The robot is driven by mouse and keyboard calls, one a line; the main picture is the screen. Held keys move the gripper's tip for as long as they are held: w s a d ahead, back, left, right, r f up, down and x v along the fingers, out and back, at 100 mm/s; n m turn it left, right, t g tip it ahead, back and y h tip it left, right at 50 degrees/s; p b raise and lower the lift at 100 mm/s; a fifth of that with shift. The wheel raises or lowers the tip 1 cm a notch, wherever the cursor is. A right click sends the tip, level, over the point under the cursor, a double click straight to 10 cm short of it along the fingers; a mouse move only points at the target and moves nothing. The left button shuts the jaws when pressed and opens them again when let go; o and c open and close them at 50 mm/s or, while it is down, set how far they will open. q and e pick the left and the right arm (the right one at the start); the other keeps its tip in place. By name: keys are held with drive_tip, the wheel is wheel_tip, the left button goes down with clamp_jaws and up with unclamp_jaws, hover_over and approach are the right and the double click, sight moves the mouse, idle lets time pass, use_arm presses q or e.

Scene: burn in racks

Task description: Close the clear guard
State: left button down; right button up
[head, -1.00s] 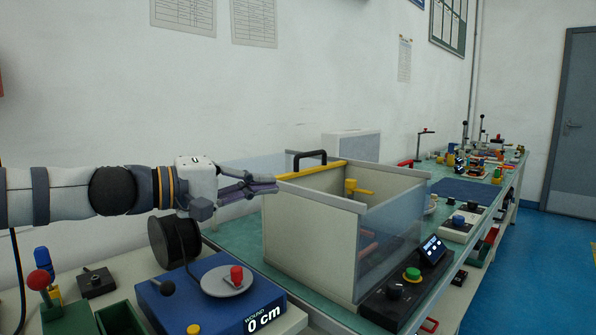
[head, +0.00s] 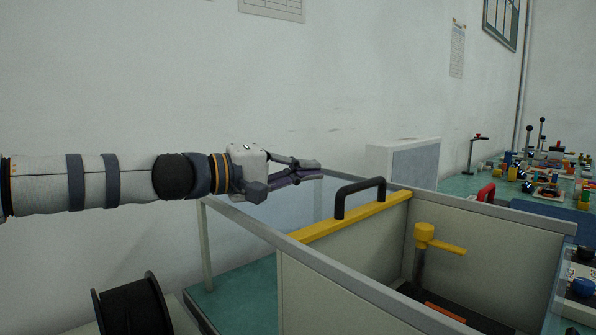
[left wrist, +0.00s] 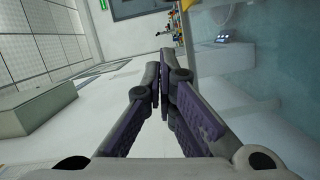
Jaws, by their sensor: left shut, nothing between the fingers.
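The clear guard (head: 262,212) is a see-through panel with a grey frame, on the far left of the beige box (head: 345,290). A yellow bar (head: 340,223) with a black handle (head: 360,190) lies across the top of the box's left end. Inside the box stands a yellow lever (head: 428,238) on a post. My left gripper (head: 318,170) is shut and empty. In the head view it appears above the clear panel, left of the handle and apart from it. In the left wrist view its fingertips (left wrist: 160,68) meet. My right gripper is not in view.
A black spool (head: 135,310) stands at the lower left. A grey cabinet (head: 400,163) is behind the box against the wall. Other stations with small coloured parts (head: 550,165) line the green bench to the right. The space above the box is free.

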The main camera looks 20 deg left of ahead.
sight(331, 200)
use_arm(q)
drive_tip(key=x, duration=0.5)
drive_tip(key=shift+d+f, duration=0.1)
drive_tip(key=shift+d, duration=0.15)
drive_tip(key=shift+s+d+f, duration=0.15)
drive_tip(key=shift+s+d, duration=0.5)
drive_tip(key=shift+d, duration=0.25)
drive_tip(key=shift+s+d+f, duration=0.15)
drive_tip(key=shift+s+d, duration=0.1)
drive_tip(key=shift+d, duration=0.2)
